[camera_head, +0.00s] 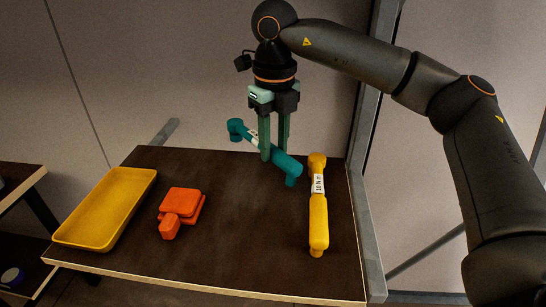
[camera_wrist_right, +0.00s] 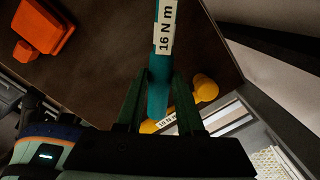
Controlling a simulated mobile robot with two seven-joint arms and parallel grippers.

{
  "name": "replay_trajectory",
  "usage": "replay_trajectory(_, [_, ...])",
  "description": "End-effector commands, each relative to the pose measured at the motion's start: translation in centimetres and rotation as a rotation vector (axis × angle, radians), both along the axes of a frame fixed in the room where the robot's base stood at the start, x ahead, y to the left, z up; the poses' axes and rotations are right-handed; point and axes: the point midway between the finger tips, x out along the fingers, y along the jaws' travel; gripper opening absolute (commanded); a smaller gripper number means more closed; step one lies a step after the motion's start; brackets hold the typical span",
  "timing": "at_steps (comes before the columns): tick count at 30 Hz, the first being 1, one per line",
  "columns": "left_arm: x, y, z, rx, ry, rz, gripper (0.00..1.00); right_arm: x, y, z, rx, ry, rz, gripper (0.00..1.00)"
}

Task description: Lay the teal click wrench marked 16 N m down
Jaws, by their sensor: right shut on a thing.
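The teal click wrench (camera_head: 284,165) is between the fingers of my right gripper (camera_head: 274,154), which is shut on it. The wrench lies slantwise over the back of the dark table (camera_head: 240,245), its head at upper left beyond the table's far edge in the picture. It seems to be held above the top; the size of the gap is unclear. In the right wrist view the wrench (camera_wrist_right: 159,92) runs between the fingers (camera_wrist_right: 160,92), its white label reading 16 N m. My left gripper is not in view.
A yellow wrench (camera_head: 318,220), apparently marked 10 N m, lies close to the right of the teal one. An orange object (camera_head: 180,207) lies left of centre, and a yellow tray (camera_head: 108,208) lies along the left edge. The table's middle and front are bare. A grey post (camera_head: 366,110) stands behind right.

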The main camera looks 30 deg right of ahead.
Motion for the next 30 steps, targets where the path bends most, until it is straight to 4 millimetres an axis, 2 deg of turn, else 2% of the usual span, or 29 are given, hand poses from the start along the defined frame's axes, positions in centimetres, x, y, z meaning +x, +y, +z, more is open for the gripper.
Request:
replay_trajectory(3, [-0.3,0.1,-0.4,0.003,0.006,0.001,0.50,0.2,0.2,-2.1,0.000,0.001,0.000,0.00])
replay_trajectory(6, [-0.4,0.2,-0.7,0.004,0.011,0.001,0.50,0.2,0.2,-3.0,0.001,-0.002,0.000,0.00])
replay_trajectory(13, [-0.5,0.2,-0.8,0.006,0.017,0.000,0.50,0.2,0.2,-3.3,0.001,-0.003,0.001,0.00])
replay_trajectory(14, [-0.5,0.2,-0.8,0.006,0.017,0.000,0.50,0.2,0.2,-3.4,0.000,0.000,0.001,0.38])
replay_trajectory(15, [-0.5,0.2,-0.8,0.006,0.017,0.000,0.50,0.2,0.2,-3.4,0.000,0.000,0.001,0.42])
replay_trajectory(22, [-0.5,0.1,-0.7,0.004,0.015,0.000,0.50,0.2,0.2,-3.3,0.000,0.000,0.001,0.67])
replay_trajectory(30, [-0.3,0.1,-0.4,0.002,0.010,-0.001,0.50,0.2,0.2,-3.1,0.001,-0.001,0.001,0.67])
